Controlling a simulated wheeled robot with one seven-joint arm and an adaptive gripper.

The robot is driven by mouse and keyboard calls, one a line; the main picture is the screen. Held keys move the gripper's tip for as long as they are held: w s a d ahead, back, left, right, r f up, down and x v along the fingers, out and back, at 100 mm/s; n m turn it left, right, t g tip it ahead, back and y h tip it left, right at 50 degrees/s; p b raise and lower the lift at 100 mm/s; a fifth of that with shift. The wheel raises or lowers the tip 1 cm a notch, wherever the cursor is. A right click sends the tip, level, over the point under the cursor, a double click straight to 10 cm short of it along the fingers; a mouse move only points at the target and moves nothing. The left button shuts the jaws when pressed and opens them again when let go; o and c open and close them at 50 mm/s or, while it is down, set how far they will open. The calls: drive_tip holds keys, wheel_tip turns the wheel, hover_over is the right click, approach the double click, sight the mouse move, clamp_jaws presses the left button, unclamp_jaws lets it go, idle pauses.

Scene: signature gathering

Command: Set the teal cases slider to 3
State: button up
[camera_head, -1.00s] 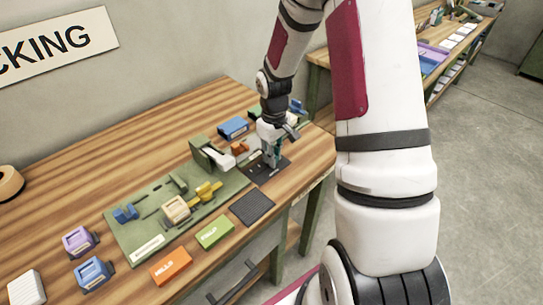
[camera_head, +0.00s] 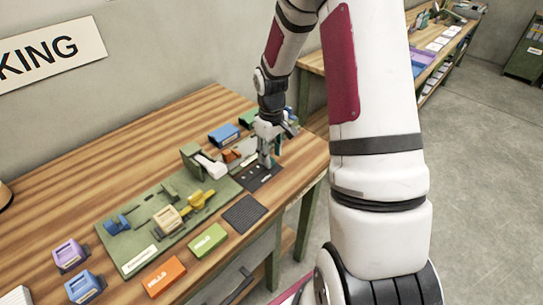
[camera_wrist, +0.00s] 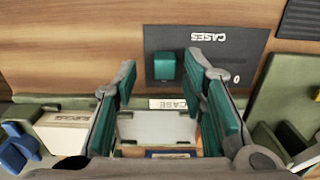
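The cases slider is a small teal block (camera_wrist: 165,66) on a dark panel (camera_wrist: 262,42). The panel reads CASES, upside down in the wrist view, with a 0 near its right end. The slider stands left of the 0. My gripper (camera_wrist: 166,72) is open, its teal-padded fingers on either side of the slider in the wrist view. Whether they touch it or how high they are above it, I cannot tell. In the head view my gripper (camera_head: 265,160) is over the dark panel (camera_head: 262,180), and the slider is not clearly visible.
A green board (camera_head: 140,258) with a cream block, yellow and blue pieces stands left of the panel. A dark ridged mat (camera_head: 244,213) lies in front. Green (camera_head: 208,240) and orange (camera_head: 164,277) label blocks lie near the front edge. A blue box (camera_head: 223,134) is behind.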

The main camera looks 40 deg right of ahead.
wheel_tip(320, 180, up, 11)
drive_tip(key=shift+f, duration=0.15)
idle(0.6)
